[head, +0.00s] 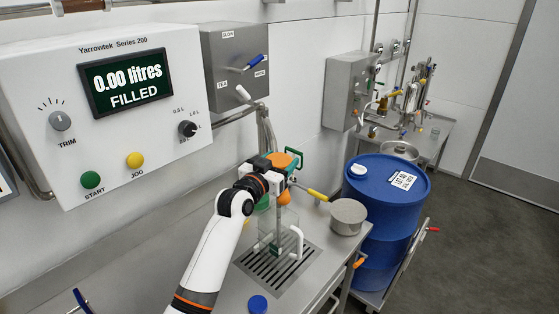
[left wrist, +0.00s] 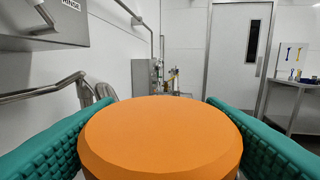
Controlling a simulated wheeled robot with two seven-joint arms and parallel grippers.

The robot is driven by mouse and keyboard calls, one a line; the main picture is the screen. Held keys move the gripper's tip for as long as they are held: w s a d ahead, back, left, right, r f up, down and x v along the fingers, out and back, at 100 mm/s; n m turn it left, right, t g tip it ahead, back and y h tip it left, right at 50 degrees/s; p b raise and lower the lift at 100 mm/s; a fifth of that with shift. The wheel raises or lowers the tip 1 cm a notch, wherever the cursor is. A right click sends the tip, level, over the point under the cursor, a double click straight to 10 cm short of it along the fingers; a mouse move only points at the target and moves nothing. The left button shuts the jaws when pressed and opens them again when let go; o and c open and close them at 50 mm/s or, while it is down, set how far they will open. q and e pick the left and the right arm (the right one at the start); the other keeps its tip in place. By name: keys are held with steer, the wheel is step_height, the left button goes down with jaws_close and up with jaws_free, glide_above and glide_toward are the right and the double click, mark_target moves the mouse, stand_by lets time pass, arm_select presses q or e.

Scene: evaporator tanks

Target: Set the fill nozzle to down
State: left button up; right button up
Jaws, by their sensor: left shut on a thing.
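My left gripper (head: 291,158), with green finger pads, is shut on an orange round-topped part (head: 293,151) above the drain grate. In the left wrist view this orange part (left wrist: 162,138) fills the lower middle between both pads. A slim upright metal piece (head: 277,235) stands below the gripper over the grate, beside a clear container with a white handle (head: 297,240). The fill nozzle cannot be told apart for certain; the orange part may belong to it, and my arm hides much of this spot. My right gripper is not in view.
A white control panel (head: 50,75) reads "0.00 litres FILLED". A grey valve box (head: 225,75) has a blue lever (head: 255,62). A metal pan (head: 348,217) with a yellow handle lies right of the grate (head: 265,277). A blue drum (head: 380,220) stands farther right.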

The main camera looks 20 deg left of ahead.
arm_select(q)
steer(key=shift+f, duration=0.4)
steer(key=o, duration=1.4)
steer(key=shift+r, duration=0.15)
steer(key=shift+r, duration=0.1)
step_height(320, 180, up, 10)
steer(key=shift+f+b, duration=0.1)
steer(key=shift+b, duration=0.45)
